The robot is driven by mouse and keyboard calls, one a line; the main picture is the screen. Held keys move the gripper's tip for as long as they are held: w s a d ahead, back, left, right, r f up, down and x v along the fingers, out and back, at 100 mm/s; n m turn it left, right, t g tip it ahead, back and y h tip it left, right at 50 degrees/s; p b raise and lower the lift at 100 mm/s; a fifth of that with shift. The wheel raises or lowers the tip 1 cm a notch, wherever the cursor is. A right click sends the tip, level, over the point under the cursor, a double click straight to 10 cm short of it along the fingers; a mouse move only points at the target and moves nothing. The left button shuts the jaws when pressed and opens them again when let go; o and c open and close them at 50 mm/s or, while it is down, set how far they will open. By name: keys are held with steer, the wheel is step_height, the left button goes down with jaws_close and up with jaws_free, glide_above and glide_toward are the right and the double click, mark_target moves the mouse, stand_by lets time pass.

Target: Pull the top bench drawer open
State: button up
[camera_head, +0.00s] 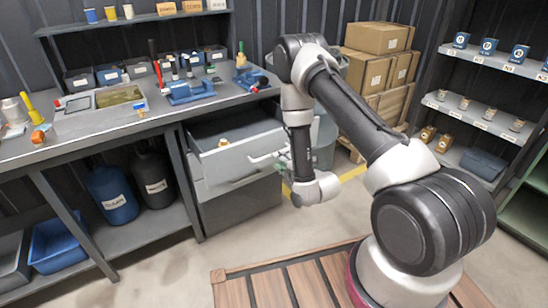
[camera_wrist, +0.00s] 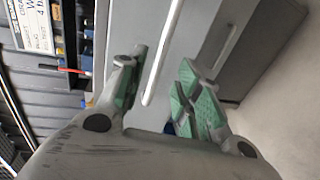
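The bench's top drawer (camera_head: 236,160) is pulled out from under the bench top, and its open inside shows in the head view. Its grey front (camera_wrist: 125,35) fills the upper middle of the wrist view. The pale bar handle (camera_wrist: 164,55) runs up between my two fingers. My gripper (camera_head: 275,157) is at the right part of the drawer front, its green-padded fingers (camera_wrist: 163,80) spread apart. A gap shows between the handle and the right finger; the left finger is close beside the handle, and contact cannot be told.
A lower drawer (camera_head: 242,205) is below, with its handle (camera_wrist: 228,45) to the right in the wrist view. A blue vise (camera_head: 190,92) and tools sit on the bench top (camera_head: 95,128). Cardboard boxes (camera_head: 375,38) stand behind my arm. Floor in front of the drawers is clear.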

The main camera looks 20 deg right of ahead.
steer(key=v, duration=0.5)
steer(key=shift+s, duration=0.2)
steer(key=s+d+f+m+g+h, duration=0.3)
steer(key=s+d+f+m+g, duration=0.1)
steer(key=s+f+m+g, duration=0.65)
steer(key=s+d+r+m, duration=0.2)
steer(key=s+r, duration=0.5)
steer(key=r, duration=0.8)
steer(key=s+d+r+m+h, duration=0.1)
steer(key=s+r+m, duration=0.4)
steer(key=r, duration=1.1)
steer(key=s+d+r+m, duration=0.3)
steer(key=s+r, duration=0.5)
steer(key=r, duration=0.7)
steer(key=shift+s+d+r+m+h, duration=0.3)
steer(key=shift+r+m+h, duration=0.1)
steer(key=shift+m, duration=0.15)
